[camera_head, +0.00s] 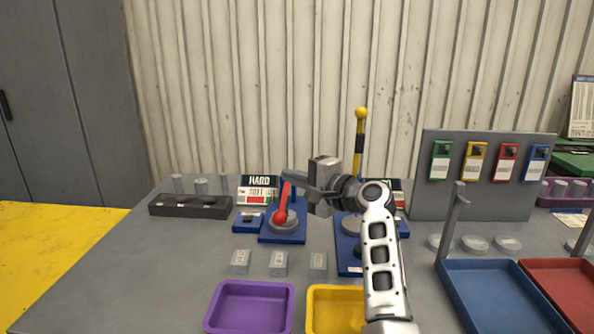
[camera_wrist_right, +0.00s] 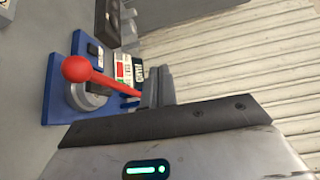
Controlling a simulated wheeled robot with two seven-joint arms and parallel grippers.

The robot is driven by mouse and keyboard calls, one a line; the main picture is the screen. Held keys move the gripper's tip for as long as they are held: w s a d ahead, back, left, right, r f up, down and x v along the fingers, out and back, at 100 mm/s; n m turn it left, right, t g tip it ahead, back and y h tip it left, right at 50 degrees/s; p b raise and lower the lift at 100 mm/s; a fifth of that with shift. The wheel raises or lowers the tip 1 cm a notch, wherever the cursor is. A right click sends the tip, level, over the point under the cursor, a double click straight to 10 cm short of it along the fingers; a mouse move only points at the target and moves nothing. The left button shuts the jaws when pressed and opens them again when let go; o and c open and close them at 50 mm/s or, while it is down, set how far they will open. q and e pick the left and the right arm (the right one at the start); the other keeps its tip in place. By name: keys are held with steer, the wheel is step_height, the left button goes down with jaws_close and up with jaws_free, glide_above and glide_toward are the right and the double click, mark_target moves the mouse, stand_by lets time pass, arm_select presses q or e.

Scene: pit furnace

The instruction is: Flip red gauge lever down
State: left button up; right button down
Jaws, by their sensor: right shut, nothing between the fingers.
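The red gauge lever (camera_head: 284,202) is on a blue-based gauge stand (camera_head: 290,237) left of centre on the bench. Its round red ball end is low, over a grey round base, and its shaft slopes up from there. My left gripper is out of view.
A yellow-knobbed lever (camera_head: 360,130) stands upright behind my right arm. A purple tray (camera_head: 249,287) and a yellow tray (camera_head: 335,289) lie in front. A grey panel (camera_head: 483,199) with coloured tags stands at right. The bench's left front is clear.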

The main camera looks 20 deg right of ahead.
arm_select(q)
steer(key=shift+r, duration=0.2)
arm_select(e)
steer(key=shift+s+f, duration=0.15)
steer(key=shift+f, duration=0.1)
steer(key=v, duration=1.6)
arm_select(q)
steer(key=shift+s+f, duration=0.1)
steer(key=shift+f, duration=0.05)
arm_select(e)
steer(key=shift+r, duration=0.1)
